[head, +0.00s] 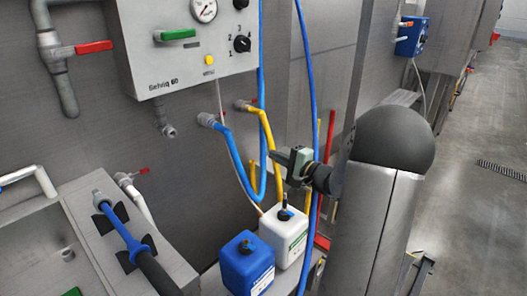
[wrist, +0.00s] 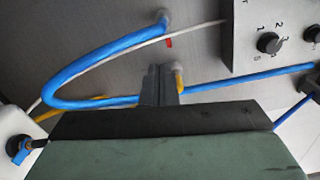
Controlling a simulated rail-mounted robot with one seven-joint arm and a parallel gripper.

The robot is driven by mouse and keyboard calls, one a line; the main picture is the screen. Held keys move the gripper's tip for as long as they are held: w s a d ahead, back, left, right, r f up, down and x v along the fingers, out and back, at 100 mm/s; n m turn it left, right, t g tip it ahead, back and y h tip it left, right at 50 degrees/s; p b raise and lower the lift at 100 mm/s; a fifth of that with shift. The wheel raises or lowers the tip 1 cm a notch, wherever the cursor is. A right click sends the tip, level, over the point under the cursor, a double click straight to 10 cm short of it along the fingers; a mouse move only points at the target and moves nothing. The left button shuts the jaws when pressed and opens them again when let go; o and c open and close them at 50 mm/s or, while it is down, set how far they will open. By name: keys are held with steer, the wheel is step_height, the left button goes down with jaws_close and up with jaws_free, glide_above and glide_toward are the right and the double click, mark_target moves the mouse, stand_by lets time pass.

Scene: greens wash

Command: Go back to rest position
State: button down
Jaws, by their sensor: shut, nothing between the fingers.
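My gripper (head: 282,157), grey-green with dark fingers, is at the end of my arm near the middle of the head view. It is shut and empty, in front of the blue and yellow hoses and above the white canister (head: 288,236). In the wrist view the closed fingers (wrist: 160,84) point towards the grey wall. The hoses' wall fittings show just beyond them, and I cannot tell the gap. The white canister (wrist: 14,130) also shows at the lower left there.
The control box (head: 190,45), with a gauge and knobs, hangs on the wall. The blue canister (head: 246,264) stands beside the white one. A blue hose (head: 308,90) runs close behind my gripper. A spray lance (head: 128,240) lies at the sink's edge. Open floor (head: 478,220) lies right.

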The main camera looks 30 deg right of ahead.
steer(key=s+a+r+n+g+y+p, duration=0.1)
steer(key=s+a+n+g+p, duration=0.2)
steer(key=a, duration=0.6)
steer(key=s+a+r+n+g+y+p, duration=0.1)
steer(key=s+a+n+g+y, duration=0.15)
steer(key=s+a+g, duration=0.5)
steer(key=s+a+r+n+g+y+p, duration=0.1)
steer(key=a+n+g+p, duration=0.2)
steer(key=a, duration=0.8)
steer(key=s+r+n+g+h+p, duration=0.2)
steer(key=s+n+h+p, duration=0.3)
steer(key=s, duration=1.1)
steer(key=n+g+h, duration=0.1)
steer(key=n+h, duration=0.2)
steer(key=h, duration=0.1)
steer(key=shift+s, duration=0.25)
